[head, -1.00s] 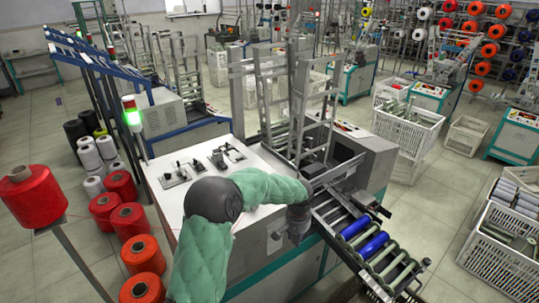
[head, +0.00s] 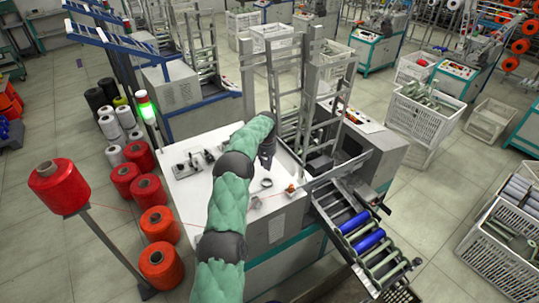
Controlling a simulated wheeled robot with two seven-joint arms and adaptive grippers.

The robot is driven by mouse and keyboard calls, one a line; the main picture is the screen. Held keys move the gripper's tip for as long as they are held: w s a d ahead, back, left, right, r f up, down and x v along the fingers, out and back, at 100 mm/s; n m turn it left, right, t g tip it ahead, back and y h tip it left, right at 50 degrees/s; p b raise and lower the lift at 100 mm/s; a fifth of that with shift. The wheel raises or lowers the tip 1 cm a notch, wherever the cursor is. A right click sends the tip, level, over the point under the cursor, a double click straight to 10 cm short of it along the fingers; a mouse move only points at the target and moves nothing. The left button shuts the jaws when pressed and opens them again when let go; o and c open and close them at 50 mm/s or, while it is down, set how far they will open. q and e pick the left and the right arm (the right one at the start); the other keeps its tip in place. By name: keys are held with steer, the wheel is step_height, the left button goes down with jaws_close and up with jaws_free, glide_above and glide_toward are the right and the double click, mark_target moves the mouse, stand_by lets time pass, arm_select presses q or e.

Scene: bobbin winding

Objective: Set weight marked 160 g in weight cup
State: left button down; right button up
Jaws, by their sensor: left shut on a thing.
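My left gripper (head: 267,158) is over the white top of the winding machine (head: 215,205), near its back edge by the tall metal frame. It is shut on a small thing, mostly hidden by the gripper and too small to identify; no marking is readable. Small dark metal pieces (head: 190,165) stand at the top's back left. My right gripper is not in view.
A small orange-tipped part (head: 291,189) is at the top's right edge. A tall metal frame (head: 288,95) rises behind. Blue bobbins (head: 362,233) lie on a sloped rack at right. Red thread cones (head: 158,262) stand on the floor at left, with a red thread crossing towards the machine.

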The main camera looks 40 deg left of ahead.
arm_select(q)
steer(key=shift+a+f, duration=0.1)
steer(key=shift+f, duration=0.3)
steer(key=b, duration=0.2)
glide_above(267, 183)
steer(key=shift+s+f, duration=0.1)
steer(key=shift+f, duration=2.9)
steer(key=shift+g+b, duration=0.3)
steer(key=shift+b, duration=0.1)
steer(key=shift+s, duration=0.1)
steer(key=shift+f+b, duration=1.55)
steer(key=shift+f, duration=0.1)
